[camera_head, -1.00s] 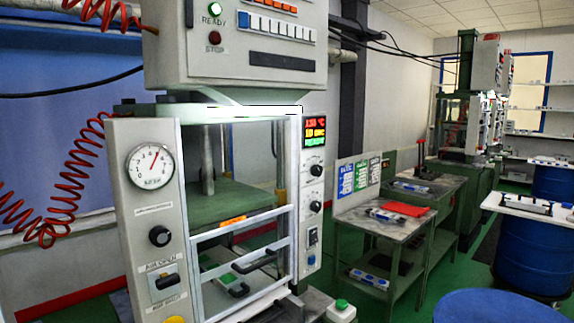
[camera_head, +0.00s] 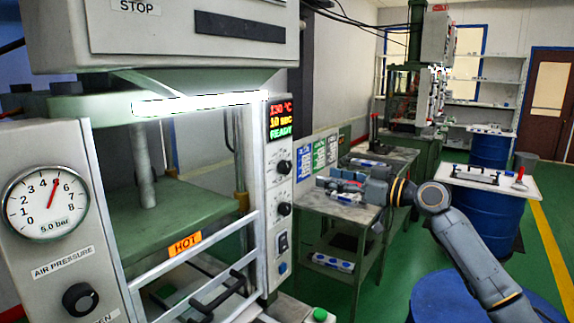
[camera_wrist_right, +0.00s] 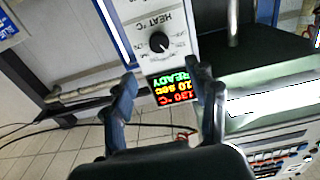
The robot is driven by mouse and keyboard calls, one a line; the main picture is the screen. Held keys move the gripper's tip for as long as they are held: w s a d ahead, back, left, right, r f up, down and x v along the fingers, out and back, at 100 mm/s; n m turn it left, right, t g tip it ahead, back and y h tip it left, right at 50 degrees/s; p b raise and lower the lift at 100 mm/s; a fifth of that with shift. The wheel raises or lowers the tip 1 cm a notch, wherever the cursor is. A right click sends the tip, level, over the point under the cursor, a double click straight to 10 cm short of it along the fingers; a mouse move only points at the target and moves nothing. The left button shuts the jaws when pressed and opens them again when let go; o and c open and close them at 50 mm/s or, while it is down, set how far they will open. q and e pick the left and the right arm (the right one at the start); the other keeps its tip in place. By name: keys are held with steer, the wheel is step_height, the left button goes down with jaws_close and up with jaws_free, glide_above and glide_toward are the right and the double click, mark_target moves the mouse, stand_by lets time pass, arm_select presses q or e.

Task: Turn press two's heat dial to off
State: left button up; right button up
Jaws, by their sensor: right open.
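The press (camera_head: 95,215) stands at the left, its lit display (camera_head: 281,121) reading 130 °C, 10 sec and READY. The heat dial (camera_head: 284,167) is the upper black knob below this display. In the right wrist view the heat dial (camera_wrist_right: 159,43) appears upside down under its "HEAT °C" label, with a pale mark on the knob. My right gripper (camera_head: 325,182) is open and empty, to the right of the dial panel. In the wrist view its two fingers (camera_wrist_right: 160,90) stand apart on either side of the display (camera_wrist_right: 173,88), and do not touch the dial. My left gripper is out of view.
A side table (camera_head: 350,212) stands behind my right gripper. A blue drum (camera_head: 455,295) is at lower right.

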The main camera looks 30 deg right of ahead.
mark_target(288, 169)
steer(key=p+x, duration=0.5)
steer(key=x, duration=0.6)
steer(key=shift+w+p, duration=0.3)
steer(key=shift+p, duration=0.05)
steer(key=shift+w+a+f, duration=0.1)
steer(key=shift+w+a, duration=0.05)
steer(key=shift+w, duration=0.25)
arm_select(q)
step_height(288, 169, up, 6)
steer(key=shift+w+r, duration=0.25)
arm_select(e)
steer(key=shift+s, duration=0.1)
